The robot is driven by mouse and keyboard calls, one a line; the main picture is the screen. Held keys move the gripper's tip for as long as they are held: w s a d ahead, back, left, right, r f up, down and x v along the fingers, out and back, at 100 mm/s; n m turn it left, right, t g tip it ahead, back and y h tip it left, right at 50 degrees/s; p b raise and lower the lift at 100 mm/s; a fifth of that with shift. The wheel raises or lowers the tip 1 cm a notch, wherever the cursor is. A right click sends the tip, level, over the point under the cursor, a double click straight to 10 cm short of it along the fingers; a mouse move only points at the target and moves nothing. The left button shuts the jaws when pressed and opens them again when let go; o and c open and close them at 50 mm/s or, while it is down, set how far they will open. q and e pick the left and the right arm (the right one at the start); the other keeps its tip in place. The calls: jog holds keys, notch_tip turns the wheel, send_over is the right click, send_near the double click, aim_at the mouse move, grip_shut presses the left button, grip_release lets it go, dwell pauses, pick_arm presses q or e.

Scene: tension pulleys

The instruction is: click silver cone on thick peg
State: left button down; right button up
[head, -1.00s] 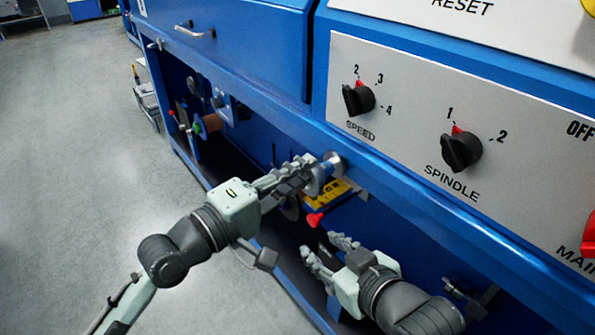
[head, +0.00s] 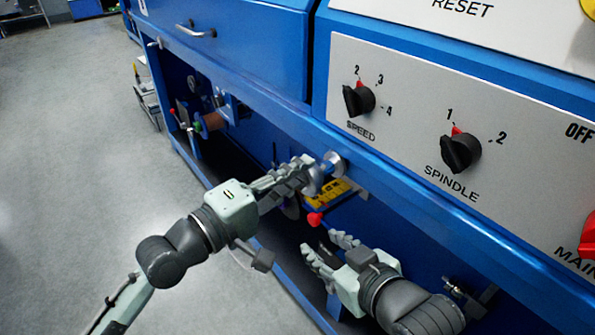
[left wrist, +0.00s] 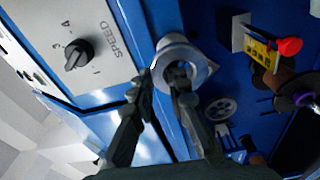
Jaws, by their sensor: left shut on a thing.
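The silver cone (head: 316,177) is at the tips of my left gripper (head: 306,172), close in front of the blue frame. In the left wrist view the cone (left wrist: 201,68) shows as a silver ring, with one finger at its outer edge and the other over its opening. My left gripper (left wrist: 165,76) is shut on it. A silver round part (head: 336,160) shows just behind the cone at the frame. I cannot tell whether they touch. The thick peg is not clearly visible. My right gripper (head: 327,248) is open and empty, lower down.
The blue frame beam (head: 390,190) runs beside the cone. Above it is a grey panel with a speed knob (head: 358,99) and a spindle knob (head: 461,152). A yellow part (head: 328,193) and a red knob (head: 315,219) are below the cone. Open floor lies left.

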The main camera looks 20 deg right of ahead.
pick_arm(q)
jog(key=shift+d, duration=0.1)
dwell(0.5)
jog(key=shift+d, duration=0.1)
jog(key=shift+a+p, duration=0.25)
jog(key=shift+p, duration=0.15)
dwell(0.9)
jog(key=shift+b+v, duration=0.55)
jog(key=shift+v, duration=2.2)
jog(key=shift+w, duration=0.2)
